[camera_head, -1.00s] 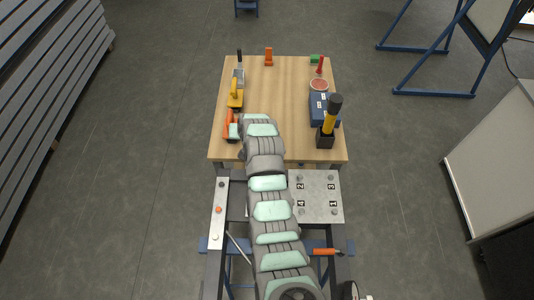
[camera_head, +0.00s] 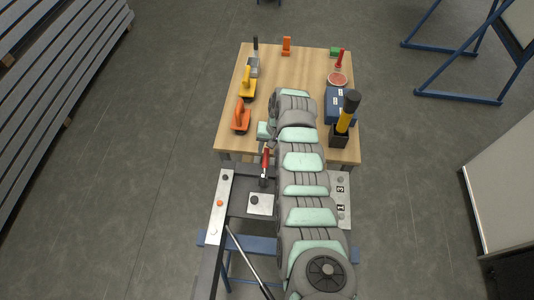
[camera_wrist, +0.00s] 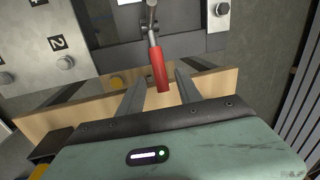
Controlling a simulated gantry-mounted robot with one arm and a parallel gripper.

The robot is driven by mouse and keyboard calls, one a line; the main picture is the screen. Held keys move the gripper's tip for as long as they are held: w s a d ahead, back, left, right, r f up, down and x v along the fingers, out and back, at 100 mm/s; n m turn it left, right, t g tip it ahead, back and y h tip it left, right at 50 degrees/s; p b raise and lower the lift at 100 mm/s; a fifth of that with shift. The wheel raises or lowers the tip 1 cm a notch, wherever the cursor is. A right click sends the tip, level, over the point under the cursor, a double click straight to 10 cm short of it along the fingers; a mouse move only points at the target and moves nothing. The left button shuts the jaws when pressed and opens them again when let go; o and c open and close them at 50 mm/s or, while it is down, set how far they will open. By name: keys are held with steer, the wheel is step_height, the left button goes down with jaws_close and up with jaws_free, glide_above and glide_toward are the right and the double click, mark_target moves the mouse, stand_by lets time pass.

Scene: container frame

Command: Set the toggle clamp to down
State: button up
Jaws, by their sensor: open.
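The toggle clamp has a red handle (camera_head: 265,160) and sits at the far edge of the dark frame, in front of the wooden table. In the wrist view its red handle (camera_wrist: 158,68) points toward my gripper, with its grey metal linkage (camera_wrist: 148,20) at the top of the picture. My gripper (camera_wrist: 163,78) is open. Its two fingers stand one on each side of the handle's end, with a gap on both sides; contact is not visible. In the head view my wrist (camera_head: 266,130) is just beyond the handle, and the fingers are hard to make out.
A wooden table (camera_head: 290,65) holds orange (camera_head: 240,117) and yellow (camera_head: 247,84) tools at left, and a blue box (camera_head: 336,105) and a yellow-handled tool (camera_head: 347,112) at right. A numbered metal plate (camera_head: 341,200) with bolts is partly hidden by my arm.

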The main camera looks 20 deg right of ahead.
mark_target(267, 155)
steer(key=shift+w+a+f+b, duration=0.15)
steer(key=shift+f+b, duration=0.1)
steer(key=shift+f, duration=0.55)
steer(key=shift+s+a+f+b, duration=0.1)
steer(key=shift+f+b, duration=0.15)
steer(key=shift+f, duration=0.55)
steer(key=shift+w, duration=0.1)
jaws_close()
stand_by(0.3)
